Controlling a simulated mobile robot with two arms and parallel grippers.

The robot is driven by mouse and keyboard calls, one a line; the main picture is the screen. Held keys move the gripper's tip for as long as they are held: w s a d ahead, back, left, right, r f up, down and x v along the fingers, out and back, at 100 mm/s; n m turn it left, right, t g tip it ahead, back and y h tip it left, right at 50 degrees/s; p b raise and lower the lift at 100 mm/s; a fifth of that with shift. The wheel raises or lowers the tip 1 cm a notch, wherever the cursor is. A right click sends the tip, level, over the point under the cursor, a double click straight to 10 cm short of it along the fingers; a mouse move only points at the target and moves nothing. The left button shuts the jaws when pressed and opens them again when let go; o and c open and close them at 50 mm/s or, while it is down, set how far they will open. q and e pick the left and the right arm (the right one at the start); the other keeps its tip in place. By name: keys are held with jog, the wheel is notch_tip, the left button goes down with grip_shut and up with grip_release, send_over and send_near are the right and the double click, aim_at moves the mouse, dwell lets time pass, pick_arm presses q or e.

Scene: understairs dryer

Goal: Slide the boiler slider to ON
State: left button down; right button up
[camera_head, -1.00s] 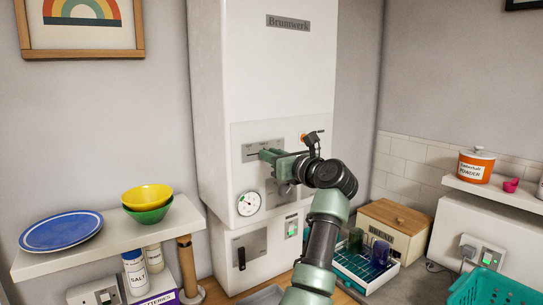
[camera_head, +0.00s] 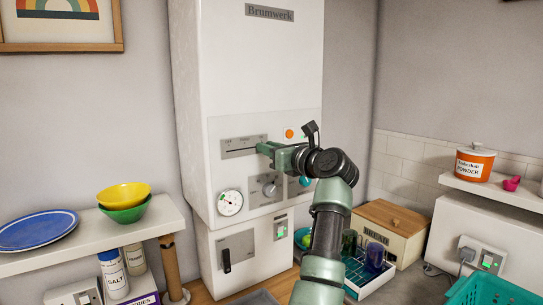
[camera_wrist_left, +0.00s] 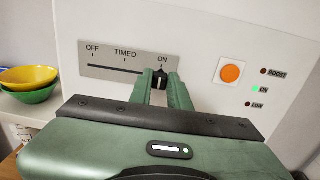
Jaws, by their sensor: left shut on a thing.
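The boiler (camera_head: 255,60) is a tall white unit with a grey slider plate (camera_head: 236,150) on its front. In the left wrist view the plate (camera_wrist_left: 105,70) reads OFF, TIMED and ON from left to right along a dark slot. The dark slider knob (camera_wrist_left: 160,84) with a white mark sits at the right end, below ON. My left gripper (camera_head: 262,148) is shut on the knob, its green fingers on either side, also in the left wrist view (camera_wrist_left: 161,77). The fingers partly hide the knob. My right gripper is not in view.
Right of the plate is an orange button (camera_wrist_left: 230,73). A shelf (camera_head: 165,222) with bowls stands left. A wooden box (camera_head: 392,230) and a rack with cups stand lower right.

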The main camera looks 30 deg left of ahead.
pick_arm(q)
jog(key=shift+r+t, duration=0.2)
jog(key=shift+t, duration=0.1)
jog(key=c, duration=1.3)
grip_release()
jog(key=shift+w+d+f, duration=0.1)
jog(key=shift+w+d, duration=0.15)
jog(key=b+v, duration=0.4)
jog(key=v, duration=0.4)
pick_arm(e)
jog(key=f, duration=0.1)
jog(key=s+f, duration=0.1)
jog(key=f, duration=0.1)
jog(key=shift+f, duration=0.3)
pick_arm(q)
jog(key=shift+w, duration=0.1)
